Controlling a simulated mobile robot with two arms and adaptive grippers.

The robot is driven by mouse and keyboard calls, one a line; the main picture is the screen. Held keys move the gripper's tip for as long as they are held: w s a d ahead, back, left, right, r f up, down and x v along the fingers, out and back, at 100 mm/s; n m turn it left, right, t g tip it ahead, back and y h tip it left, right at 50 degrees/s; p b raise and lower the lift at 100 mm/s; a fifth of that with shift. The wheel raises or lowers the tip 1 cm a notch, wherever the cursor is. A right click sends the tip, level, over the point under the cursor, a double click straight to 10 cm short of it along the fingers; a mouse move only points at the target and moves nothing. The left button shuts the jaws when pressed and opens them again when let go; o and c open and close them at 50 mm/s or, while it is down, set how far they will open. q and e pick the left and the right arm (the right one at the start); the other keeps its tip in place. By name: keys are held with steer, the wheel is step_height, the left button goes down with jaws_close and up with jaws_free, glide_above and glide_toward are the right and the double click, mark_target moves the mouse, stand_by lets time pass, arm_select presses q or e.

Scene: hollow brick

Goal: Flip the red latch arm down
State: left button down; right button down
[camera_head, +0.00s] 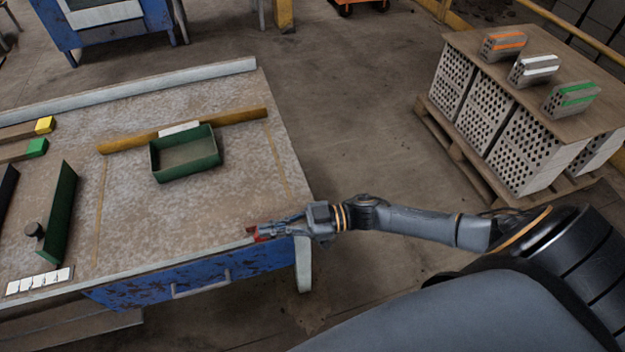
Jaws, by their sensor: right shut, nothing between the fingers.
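A small red part (252,231), which looks like the red latch arm, shows at the front right edge of the blue workbench (215,220). My right gripper (262,232) is at this red part, its fingers shut with nothing between them. I cannot tell whether the fingers touch the red part, and the gripper hides some of it. The latch arm's angle is too small to read. My left gripper is not in view.
On the bench are a green tray (187,173) against a yellow bar (240,119), a tall green plate (59,212) and yellow and green-ended pieces at left. A pallet of hollow bricks (520,140) with striped bricks on top stands right. Open floor lies between.

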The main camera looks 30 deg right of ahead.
steer(key=v, duration=1.2)
steer(key=shift+a, duration=0.1)
